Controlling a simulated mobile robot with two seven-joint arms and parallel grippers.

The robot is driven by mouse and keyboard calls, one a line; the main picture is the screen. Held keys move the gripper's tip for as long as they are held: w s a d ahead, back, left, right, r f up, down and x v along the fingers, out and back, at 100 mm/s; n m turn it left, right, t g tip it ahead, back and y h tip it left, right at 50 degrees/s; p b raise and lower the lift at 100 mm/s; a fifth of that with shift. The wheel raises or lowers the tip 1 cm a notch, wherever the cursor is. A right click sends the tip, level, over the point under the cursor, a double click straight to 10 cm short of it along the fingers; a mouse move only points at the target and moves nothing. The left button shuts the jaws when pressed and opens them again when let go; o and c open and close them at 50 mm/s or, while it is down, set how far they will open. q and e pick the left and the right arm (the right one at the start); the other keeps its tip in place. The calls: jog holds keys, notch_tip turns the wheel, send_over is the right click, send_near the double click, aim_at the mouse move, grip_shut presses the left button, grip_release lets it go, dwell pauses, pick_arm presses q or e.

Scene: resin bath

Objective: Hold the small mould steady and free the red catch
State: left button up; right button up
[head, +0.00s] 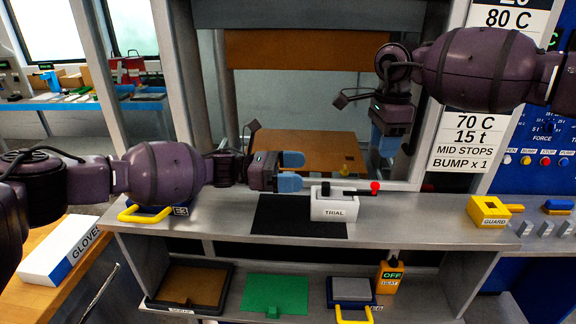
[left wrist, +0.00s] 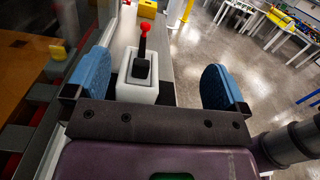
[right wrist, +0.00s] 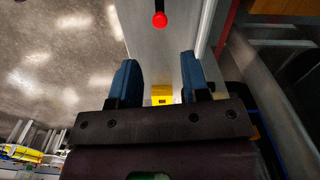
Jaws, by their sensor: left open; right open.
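The small mould is a white block labelled TRIAL (head: 334,208) on the metal counter, at the edge of a black mat. It also shows in the left wrist view (left wrist: 137,91), between the fingers. A black lever lies across its top and ends in the red catch (head: 375,187), a round knob out to the right. The red knob also shows in the right wrist view (right wrist: 159,20). My left gripper (head: 291,171) is open just left of the mould, apart from it. My right gripper (head: 390,125) is open and empty, raised above and behind the knob.
The black mat (head: 283,217) lies on the counter. A yellow GUARD block (head: 489,210) stands at the right. A yellow handle (head: 140,214) is at the left. The shelf below holds a green plate (head: 275,292) and an orange bottle (head: 389,277). The counter between mould and GUARD is clear.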

pick_arm(q)
jog(key=w+a, duration=0.1)
send_near(320, 193)
jog(key=shift+s+d+r+m+y, duration=0.1)
jog(key=shift+d+m+y, duration=0.05)
jog(key=shift+d, duration=0.45)
jog(key=shift+s+d+r+m+y, duration=0.1)
jog(key=shift+d+m+y, duration=0.05)
jog(key=shift+d, duration=0.5)
jog(key=d, duration=0.5)
jog(key=shift+d+f, duration=0.2)
jog(key=shift+d, duration=1.05)
jog(key=shift+c, duration=0.5)
jog(key=c, duration=1.3)
jog(key=shift+o, duration=0.2)
